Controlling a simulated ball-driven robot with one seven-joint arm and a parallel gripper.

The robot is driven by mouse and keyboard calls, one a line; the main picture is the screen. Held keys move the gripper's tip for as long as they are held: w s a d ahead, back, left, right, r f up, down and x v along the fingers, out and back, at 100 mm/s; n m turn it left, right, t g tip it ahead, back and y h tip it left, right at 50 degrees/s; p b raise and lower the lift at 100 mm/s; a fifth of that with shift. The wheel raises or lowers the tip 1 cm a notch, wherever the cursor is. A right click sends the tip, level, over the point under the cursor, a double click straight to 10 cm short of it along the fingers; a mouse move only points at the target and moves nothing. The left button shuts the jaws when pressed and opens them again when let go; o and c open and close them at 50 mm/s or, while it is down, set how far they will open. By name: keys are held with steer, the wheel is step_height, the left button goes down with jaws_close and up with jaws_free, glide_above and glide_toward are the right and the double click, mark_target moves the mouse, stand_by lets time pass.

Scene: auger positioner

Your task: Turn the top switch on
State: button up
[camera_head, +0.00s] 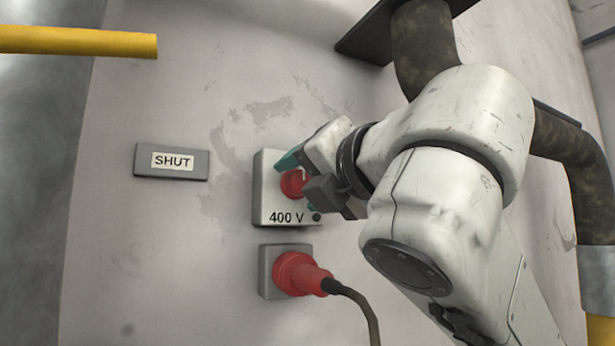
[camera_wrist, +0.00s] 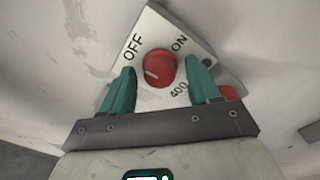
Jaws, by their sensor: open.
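The top switch is a red round knob (camera_head: 293,183) on a pale plate marked 400 V (camera_head: 268,207), fixed to the wall. The wrist view shows the knob (camera_wrist: 162,66) between the words OFF and ON. A pale mark lies on the knob's lower left side there. My gripper (camera_head: 301,182) is at the plate, partly covering its right side. In the wrist view my gripper (camera_wrist: 160,68) is open, one teal finger on each side of the knob, with gaps visible. I cannot tell how deep the fingertips reach.
A red plug with a dark cable (camera_head: 300,275) sits in a grey socket just below the switch. A grey SHUT sign (camera_head: 172,162) is to the left. A yellow bar (camera_head: 80,41) is at upper left. Bare wall lies between them.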

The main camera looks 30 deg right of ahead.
steer(key=shift+c, duration=0.2)
steer(key=c, duration=1)
steer(key=shift+m+b, duration=0.3)
steer(key=shift+m, duration=0.1)
steer(key=m+b, duration=0.1)
steer(key=m, duration=0.2)
steer(key=shift+f+b, duration=0.15)
steer(key=shift+b, duration=0.2)
steer(key=m+b, duration=0.2)
steer(key=m, duration=0.3)
steer(key=m+b, duration=0.2)
steer(key=m, duration=0.3)
steer(key=shift+a+h, duration=0.1)
steer(key=shift+h, duration=0.2)
steer(key=m, duration=0.4)
steer(key=shift+m+t+b, duration=0.3)
steer(key=shift+b, duration=0.1)
